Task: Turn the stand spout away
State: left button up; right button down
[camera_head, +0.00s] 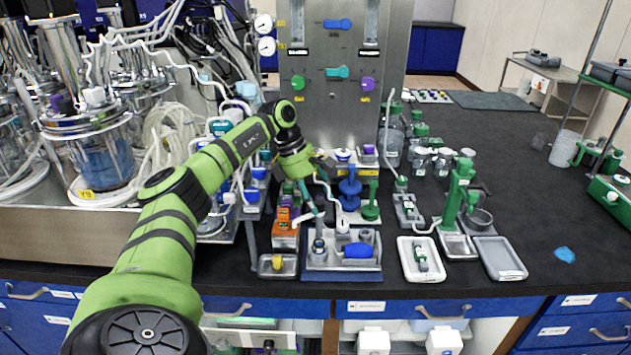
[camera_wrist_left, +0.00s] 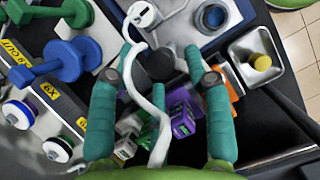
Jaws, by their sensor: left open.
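The white curved spout (camera_head: 328,190) rises from a white-capped post (camera_head: 342,225) on a blue-rimmed tray at the front middle of the bench. In the left wrist view, the spout (camera_wrist_left: 158,95) runs in a wavy line from the white cap (camera_wrist_left: 143,13) down between my fingers. My left gripper (camera_head: 312,207) reaches in from the left, with its teal fingers low beside the post. In the wrist view, the left gripper (camera_wrist_left: 162,55) is open, with a finger on either side of the spout. I cannot tell whether either finger touches it. My right gripper is not in view.
The blue-rimmed tray (camera_head: 343,276) also holds a blue part and small grey posts. An orange device (camera_head: 285,238) and a small metal dish (camera_head: 277,266) stand left of it. Blue and green knobbed pieces stand behind. A green stand (camera_head: 455,200) and white trays are to the right.

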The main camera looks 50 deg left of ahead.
pick_arm(q)
jog(key=v, duration=1.2)
